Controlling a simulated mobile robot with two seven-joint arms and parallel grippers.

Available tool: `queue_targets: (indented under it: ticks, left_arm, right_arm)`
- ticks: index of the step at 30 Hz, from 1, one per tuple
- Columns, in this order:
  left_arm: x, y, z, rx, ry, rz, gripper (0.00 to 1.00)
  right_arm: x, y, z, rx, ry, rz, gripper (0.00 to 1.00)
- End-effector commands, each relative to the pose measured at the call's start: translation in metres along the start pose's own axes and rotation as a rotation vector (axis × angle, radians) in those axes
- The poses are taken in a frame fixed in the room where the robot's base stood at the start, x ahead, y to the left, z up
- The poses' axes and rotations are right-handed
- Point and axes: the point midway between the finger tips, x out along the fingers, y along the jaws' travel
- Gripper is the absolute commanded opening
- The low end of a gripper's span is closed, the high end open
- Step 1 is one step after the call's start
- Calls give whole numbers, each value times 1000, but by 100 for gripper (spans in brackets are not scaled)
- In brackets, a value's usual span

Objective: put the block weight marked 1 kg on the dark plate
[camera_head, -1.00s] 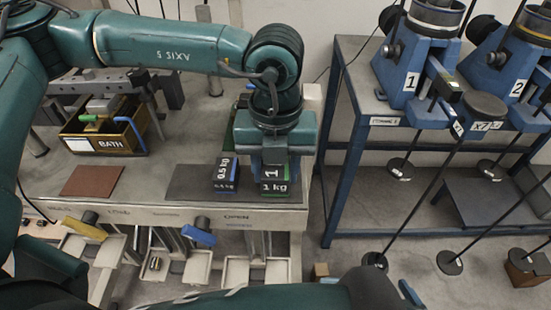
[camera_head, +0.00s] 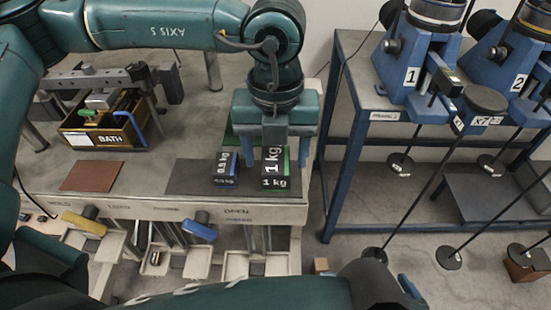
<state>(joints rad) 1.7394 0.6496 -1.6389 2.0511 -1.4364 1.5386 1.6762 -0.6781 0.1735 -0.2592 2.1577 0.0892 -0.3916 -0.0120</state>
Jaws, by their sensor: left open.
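The 1 kg block weight (camera_head: 274,184) is dark with a green edge and white marking. It stands on a dark mat (camera_head: 192,178) at the bench's front right. My left gripper (camera_head: 278,152) is open, with its fingers apart above and behind the block's front face. The block is not visibly gripped; contact is hard to tell. A dark round plate (camera_head: 485,98) is on the blue lever frame at the right. My right gripper is not in view.
A 0.5 kg block (camera_head: 226,170) stands just left of the 1 kg block. The blue rack (camera_head: 345,150) stands right of the bench, with rods slanting in front.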

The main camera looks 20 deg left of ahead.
Motion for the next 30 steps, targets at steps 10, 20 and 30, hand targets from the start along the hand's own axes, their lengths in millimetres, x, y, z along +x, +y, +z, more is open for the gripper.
queue_targets:
  ticks: [10,20,30]
  left_arm:
    - [-74,0,0,1,-3,-2,64]
    - [-95,0,0,2,1,1,64]
    - [-95,0,0,2,1,0,64]
  right_arm:
    - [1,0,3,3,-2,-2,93]
    - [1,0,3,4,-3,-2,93]
    - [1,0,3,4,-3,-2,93]
